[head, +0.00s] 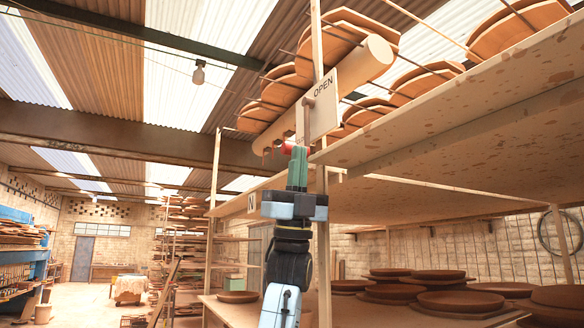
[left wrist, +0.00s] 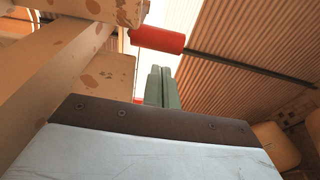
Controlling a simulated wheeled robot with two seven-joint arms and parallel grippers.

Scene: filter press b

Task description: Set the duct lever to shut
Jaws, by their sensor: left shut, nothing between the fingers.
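The duct (head: 365,62) is a long beige cylinder under the roof. A pale plate (head: 326,92) marked OPEN is in front of it, with a brownish bar (head: 306,120) hanging down at its left edge. The lever's red grip (head: 288,149) shows just left of my left gripper's fingertips. In the left wrist view the red grip (left wrist: 157,39) sits on a dark rod (left wrist: 250,68), beyond the fingertips. My left gripper (head: 298,152) points up, its green fingers (left wrist: 163,88) shut and empty. Whether they touch the grip I cannot tell. My right gripper is out of view.
A wooden rack shelf (head: 450,115) runs close to the right of my left gripper, with an upright post (head: 323,220) behind it. Brown round discs (head: 460,300) lie on a lower shelf. Open air lies left of the arm.

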